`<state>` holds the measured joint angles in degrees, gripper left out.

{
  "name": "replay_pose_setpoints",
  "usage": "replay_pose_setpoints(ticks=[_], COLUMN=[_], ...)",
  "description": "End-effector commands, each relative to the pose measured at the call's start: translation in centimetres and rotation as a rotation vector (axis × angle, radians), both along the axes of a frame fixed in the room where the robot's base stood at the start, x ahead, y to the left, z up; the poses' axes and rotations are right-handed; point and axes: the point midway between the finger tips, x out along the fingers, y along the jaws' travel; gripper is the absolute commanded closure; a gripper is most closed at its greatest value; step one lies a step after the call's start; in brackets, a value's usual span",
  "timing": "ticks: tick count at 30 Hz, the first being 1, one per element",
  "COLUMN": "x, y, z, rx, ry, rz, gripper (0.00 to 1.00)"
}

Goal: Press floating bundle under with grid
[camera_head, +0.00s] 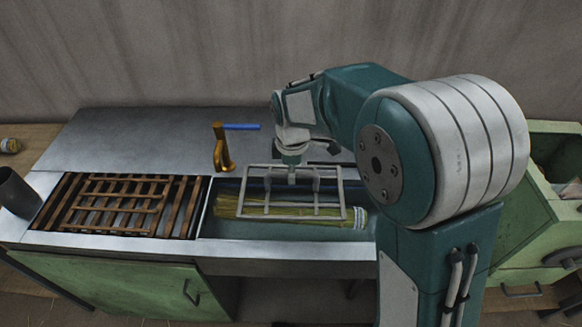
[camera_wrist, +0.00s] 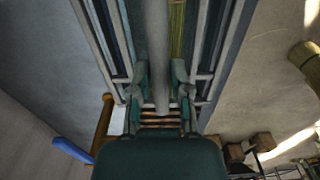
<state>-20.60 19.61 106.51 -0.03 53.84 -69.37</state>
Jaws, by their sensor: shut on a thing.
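The floating bundle (camera_head: 228,207) is a long yellow-green sheaf lying lengthwise in the basin (camera_head: 285,244), with a pale band near its right end. A grey metal grid (camera_head: 290,217) lies level over it, overlapping the bundle in the head view; I cannot tell whether they touch. My gripper (camera_head: 291,173) points down over the grid and is shut on the grid's handle. In the wrist view, my gripper's fingers (camera_wrist: 160,98) close around the handle bar (camera_wrist: 156,45). Grid bars run on both sides, and a strip of the bundle (camera_wrist: 177,28) shows between them.
A wooden slatted rack (camera_head: 120,203) lies left of the basin. A brass tap (camera_head: 222,150) with a blue lever (camera_head: 242,126) stands behind the basin. A dark cup (camera_head: 18,193) is at the left edge. A green bin (camera_head: 512,220) stands at the right. The rear metal counter (camera_head: 135,138) is clear.

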Motion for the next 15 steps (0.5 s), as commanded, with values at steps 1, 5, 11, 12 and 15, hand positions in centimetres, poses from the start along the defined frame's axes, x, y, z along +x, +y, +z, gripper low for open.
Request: replay_pose_setpoints(ticks=[1,5,11,12,15], x=[0.0,0.0,0.0,0.0,0.0], y=[0.1,0.1,0.0,0.0,0.0], z=[-0.2,-0.9,-2.0,-2.3,-2.8], rx=[0.0,-0.001,0.0,0.0,0.001], ry=[-0.001,0.0,0.0,0.0,-0.001], rz=[0.001,0.001,0.0,0.0,0.0], gripper=[1.0,1.0,1.0,1.0,1.0])
